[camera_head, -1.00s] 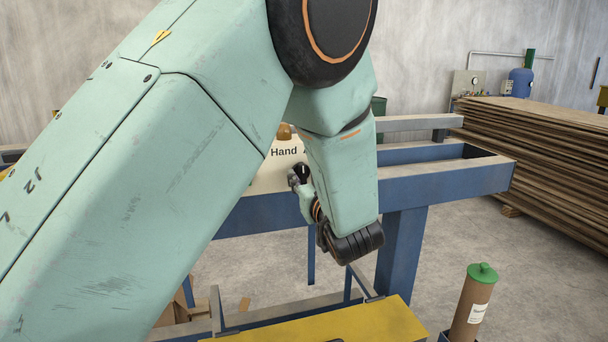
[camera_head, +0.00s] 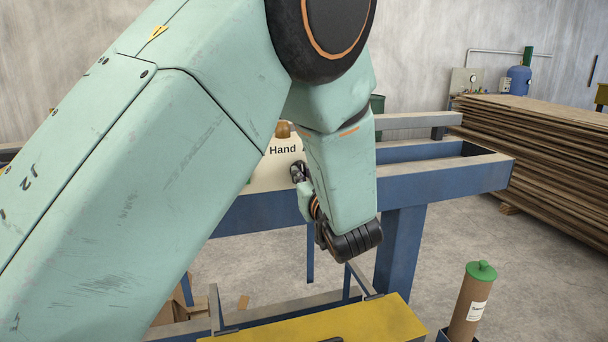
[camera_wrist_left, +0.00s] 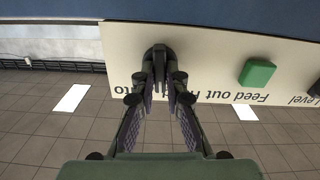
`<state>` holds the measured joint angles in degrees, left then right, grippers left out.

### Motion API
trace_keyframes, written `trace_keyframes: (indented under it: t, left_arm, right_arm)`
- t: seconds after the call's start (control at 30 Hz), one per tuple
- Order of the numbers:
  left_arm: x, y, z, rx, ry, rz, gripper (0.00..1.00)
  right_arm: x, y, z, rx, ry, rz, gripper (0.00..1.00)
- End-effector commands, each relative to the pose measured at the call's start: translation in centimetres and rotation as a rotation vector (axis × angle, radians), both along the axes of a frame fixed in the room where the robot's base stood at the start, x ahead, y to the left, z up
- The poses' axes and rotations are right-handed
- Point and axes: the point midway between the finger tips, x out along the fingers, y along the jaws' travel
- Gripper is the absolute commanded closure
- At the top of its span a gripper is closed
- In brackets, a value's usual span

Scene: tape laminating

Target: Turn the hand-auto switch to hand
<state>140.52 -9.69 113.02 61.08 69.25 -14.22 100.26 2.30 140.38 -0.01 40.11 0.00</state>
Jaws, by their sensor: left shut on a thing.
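The hand-auto switch is a black knob (camera_wrist_left: 158,53) on a cream control panel (camera_wrist_left: 215,65), seen upside down in the left wrist view. The panel's "Hand" label (camera_head: 283,150) shows in the head view, with the rest of the lettering hidden behind my arm. My left gripper (camera_wrist_left: 160,84) is shut on the knob, with a fingertip on each side of it. In the head view the left gripper (camera_head: 299,174) is small and partly covered by my wrist, at the panel just below the label. My right gripper is in neither view.
A green button (camera_wrist_left: 257,73) sits beside the knob on the panel, near "Feed out". A blue frame (camera_head: 440,178) runs behind and right of my arm. A yellow plate (camera_head: 330,322) and a brown cylinder with green cap (camera_head: 470,305) stand in front. Stacked boards (camera_head: 530,145) lie right.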

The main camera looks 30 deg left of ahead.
Motion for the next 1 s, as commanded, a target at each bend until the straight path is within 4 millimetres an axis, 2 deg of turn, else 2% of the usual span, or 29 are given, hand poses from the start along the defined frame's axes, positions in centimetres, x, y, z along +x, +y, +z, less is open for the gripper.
trace_keyframes:
  t: [0.37, 1.0]
  left_arm:
    - [0.0, 0.1, 0.1, -0.038, -0.054, 0.001, 1.00]
    - [-0.1, 0.2, 0.1, -0.295, -0.359, 0.001, 1.00]
  right_arm:
    - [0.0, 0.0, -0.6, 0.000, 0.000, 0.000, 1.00]
    - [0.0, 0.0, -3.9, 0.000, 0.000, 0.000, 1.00]
